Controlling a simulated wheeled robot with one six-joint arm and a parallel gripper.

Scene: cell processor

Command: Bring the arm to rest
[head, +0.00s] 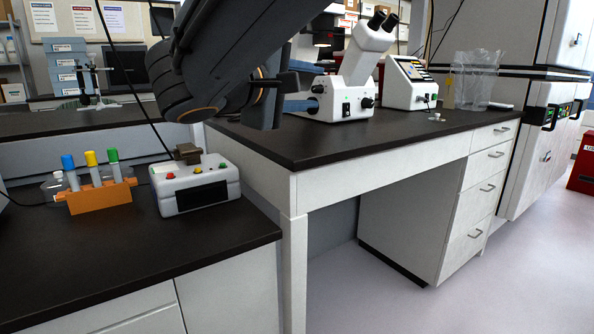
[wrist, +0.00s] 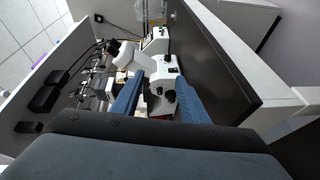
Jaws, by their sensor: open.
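My arm reaches in from the top of the head view, with its dark links in front of the bench. My gripper (head: 302,86) is partly hidden behind the dark wrist, above the higher bench and in front of the microscope. In the wrist view my gripper (wrist: 160,82) shows two blue fingers spread apart. Nothing is held between them. The white microscope (wrist: 165,88) appears beyond the gap, and it also stands on the bench in the head view (head: 345,95).
An orange rack (head: 100,197) with colour-capped tubes and a white box with buttons (head: 195,187) stand on the lower left bench. A white device with a screen (head: 410,85) and a clear container (head: 474,80) stand right of the microscope. The front of the higher bench top (head: 380,140) is clear.

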